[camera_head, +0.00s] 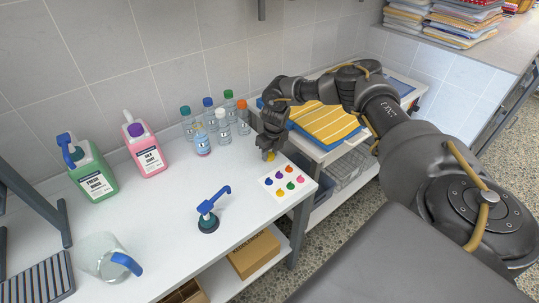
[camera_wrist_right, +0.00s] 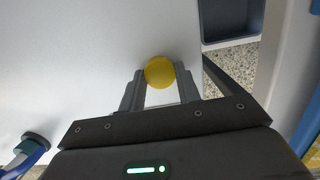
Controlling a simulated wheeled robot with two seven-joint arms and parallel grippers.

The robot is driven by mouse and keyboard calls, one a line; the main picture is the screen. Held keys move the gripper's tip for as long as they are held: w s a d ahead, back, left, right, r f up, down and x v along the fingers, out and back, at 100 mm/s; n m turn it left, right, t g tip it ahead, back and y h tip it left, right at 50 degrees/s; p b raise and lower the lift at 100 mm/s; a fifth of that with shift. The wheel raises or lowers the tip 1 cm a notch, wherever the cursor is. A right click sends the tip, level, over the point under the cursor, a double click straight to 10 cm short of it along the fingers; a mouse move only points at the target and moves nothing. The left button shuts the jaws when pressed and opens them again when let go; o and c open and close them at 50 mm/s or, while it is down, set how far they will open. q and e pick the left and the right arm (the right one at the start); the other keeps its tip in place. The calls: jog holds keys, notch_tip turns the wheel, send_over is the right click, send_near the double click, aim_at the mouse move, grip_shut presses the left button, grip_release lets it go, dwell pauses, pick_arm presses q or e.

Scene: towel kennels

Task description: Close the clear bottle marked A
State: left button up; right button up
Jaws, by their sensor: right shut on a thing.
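My right gripper (camera_head: 268,150) is low over the right part of the white table. It is shut on a round yellow cap (camera_wrist_right: 160,72), held between the fingertips; the cap also shows in the head view (camera_head: 269,156). Several clear bottles stand upright in a group to the left of the gripper. One is a bottle with a white cap (camera_head: 222,131), one a bottle with an orange cap (camera_head: 243,118), and one a bottle with a pinkish lower part (camera_head: 202,143). I cannot read a letter A on any of them. My left gripper is out of view.
A white card with coloured round spots (camera_head: 271,181) lies near the right edge. Green (camera_head: 95,175) and pink (camera_head: 146,149) jugs stand at the left, a clear pitcher (camera_head: 98,258) front left. The table's middle is clear.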

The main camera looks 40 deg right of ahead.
aim_at(270, 156)
jog(key=shift+c, duration=0.7)
jog(key=shift+r, duration=0.55)
notch_tip(270, 156, up, 2)
jog(key=shift+s+r+b, duration=0.15)
jog(key=shift+r+b, duration=0.05)
jog(key=shift+b, duration=0.4)
jog(key=s+a+r, duration=0.2)
jog(key=s+r, duration=0.7)
jog(key=s, duration=0.4)
jog(key=shift+s+r, duration=0.25)
jog(key=shift+s, duration=0.1)
